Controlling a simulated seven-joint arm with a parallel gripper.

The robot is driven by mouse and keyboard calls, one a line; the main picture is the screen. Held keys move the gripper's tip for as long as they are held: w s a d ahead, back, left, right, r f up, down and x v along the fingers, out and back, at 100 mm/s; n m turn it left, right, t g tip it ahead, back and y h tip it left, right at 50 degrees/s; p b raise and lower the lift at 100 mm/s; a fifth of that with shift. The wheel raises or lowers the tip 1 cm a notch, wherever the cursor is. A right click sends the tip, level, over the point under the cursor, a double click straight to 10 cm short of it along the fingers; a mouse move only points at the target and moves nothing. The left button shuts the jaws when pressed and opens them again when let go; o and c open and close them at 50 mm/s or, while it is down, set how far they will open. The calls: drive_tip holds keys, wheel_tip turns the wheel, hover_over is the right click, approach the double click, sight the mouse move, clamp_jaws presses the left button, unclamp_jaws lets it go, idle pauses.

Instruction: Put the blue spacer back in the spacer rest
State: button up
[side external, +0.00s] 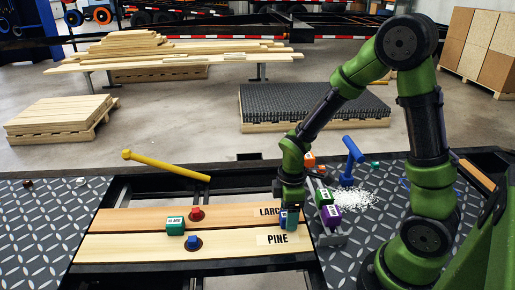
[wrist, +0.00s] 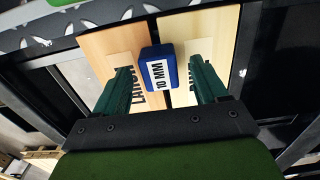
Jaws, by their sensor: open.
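The blue spacer (wrist: 158,68) carries a white "10 MM" label in the wrist view. It sits over the seam between two labelled boards, the larch board (side external: 130,218) and the pine board (side external: 120,247). My gripper (wrist: 160,84) is open, its two green fingers spread to either side of the spacer with gaps on both sides. In the side view my gripper (side external: 289,208) points down at the right end of the boards and partly hides the blue spacer (side external: 293,219). The spacer rest (side external: 331,238) is just to the right, holding green (side external: 324,197) and purple (side external: 332,215) spacers.
A teal spacer (side external: 175,226), a red knob (side external: 196,213) and a small blue piece (side external: 192,242) are on the boards. A yellow-handled tool (side external: 165,165) lies behind. A blue hammer (side external: 351,162), white granules (side external: 356,198) and an orange block (side external: 309,160) are beyond the rest.

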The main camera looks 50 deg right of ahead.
drive_tip(key=shift+f, duration=0.85)
drive_tip(key=shift+c, duration=0.4)
drive_tip(key=c, duration=1)
drive_tip(key=shift+r, duration=0.15)
drive_tip(key=r, duration=0.9)
drive_tip(key=shift+d+r, duration=0.1)
drive_tip(key=shift+d, duration=0.1)
drive_tip(key=shift+w+d+r+m, duration=0.55)
drive_tip(key=shift+d+r+m, duration=0.25)
drive_tip(key=shift+d+m, duration=2.1)
drive_tip(key=shift+w+d+r+m, duration=0.5)
drive_tip(key=shift+d+r+m, duration=0.25)
drive_tip(key=shift+d+m, duration=2.2)
drive_tip(key=shift+w+d+r+m, duration=0.55)
drive_tip(key=shift+d+r+m, duration=0.25)
drive_tip(key=shift+d+m, duration=2.1)
